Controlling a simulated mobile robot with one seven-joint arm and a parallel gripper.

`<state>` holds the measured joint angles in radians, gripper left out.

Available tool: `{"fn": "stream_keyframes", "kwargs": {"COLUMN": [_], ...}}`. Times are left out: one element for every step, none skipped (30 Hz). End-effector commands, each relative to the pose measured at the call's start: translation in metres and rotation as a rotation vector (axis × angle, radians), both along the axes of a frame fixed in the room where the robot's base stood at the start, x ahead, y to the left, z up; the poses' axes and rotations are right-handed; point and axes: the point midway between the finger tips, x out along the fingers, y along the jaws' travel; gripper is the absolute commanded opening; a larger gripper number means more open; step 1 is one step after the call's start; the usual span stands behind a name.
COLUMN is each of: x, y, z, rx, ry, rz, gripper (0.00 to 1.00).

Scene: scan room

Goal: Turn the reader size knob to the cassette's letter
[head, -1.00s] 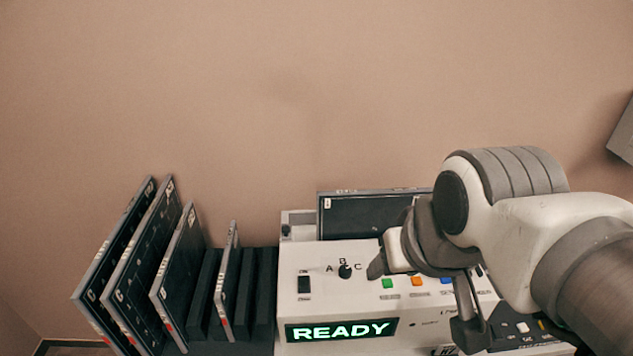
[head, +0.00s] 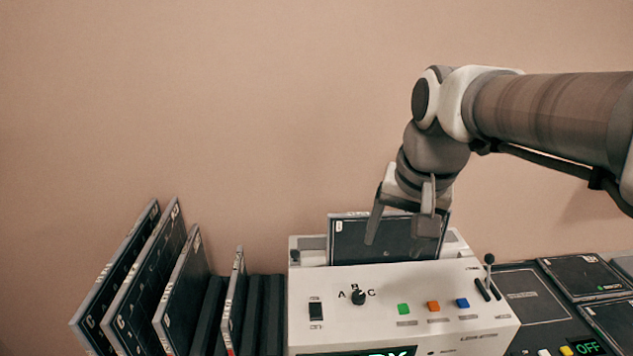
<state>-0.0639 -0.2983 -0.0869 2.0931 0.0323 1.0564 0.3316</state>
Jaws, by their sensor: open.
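The size knob (head: 358,297) is a small black dial on the white reader's (head: 462,315) sloped front panel, with letters A, B and C around its top. Which letter its pointer faces is too small to tell. A dark cassette (head: 350,245) stands upright in the reader's rear slot. It has a small white label at its upper left, but I cannot read the letter. My gripper (head: 398,238) is open and empty, fingers pointing down. It overlaps the cassette's right part in the picture, up and right of the knob and apart from it.
A black rack (head: 268,310) at left holds several tilted cassettes (head: 138,285). The panel also has a black rocker switch (head: 315,312) and green (head: 403,309), orange (head: 433,306) and blue (head: 462,303) buttons. A lever (head: 489,272) stands at its right. Dark flat panels (head: 530,292) lie further right.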

Motion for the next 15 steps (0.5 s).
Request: {"fn": "stream_keyframes", "kwargs": {"x": [0.016, 0.025, 0.036, 0.044, 0.053, 0.064, 0.072, 0.08, 0.091, 0.099, 0.107, 0.117, 0.124, 0.131, 0.139], "y": [0.0, 0.0, 0.0, -0.001, -0.001, -0.001, -0.001, -0.001, -0.001, -0.001, -0.001, -0.001, 0.0, 0.0, 0.001], "z": [-0.012, -0.015, -0.02, -0.025, -0.029, -0.035, -0.04, -0.046, -0.053, -0.06, -0.066, -0.074, -0.08, -0.087, -0.094], "rx": [0.012, 0.02, 0.028, 0.033, 0.038, 0.043, 0.045, 0.048, 0.049, 0.05, 0.05, 0.049, 0.048, 0.047, 0.044], "ry": [0.03, 0.046, 0.066, 0.083, 0.097, 0.116, 0.132, 0.146, 0.166, 0.18, 0.194, 0.212, 0.224, 0.235, 0.25], "rz": [-0.038, -0.063, -0.097, -0.122, -0.147, -0.18, -0.206, -0.231, -0.266, -0.291, -0.314, -0.347, -0.371, -0.391, -0.418], "gripper": [0.72, 0.72, 0.72, 0.72, 0.72, 0.72, 0.72, 0.72, 0.72, 0.72, 0.72, 0.72, 0.72, 0.72, 0.72]}}
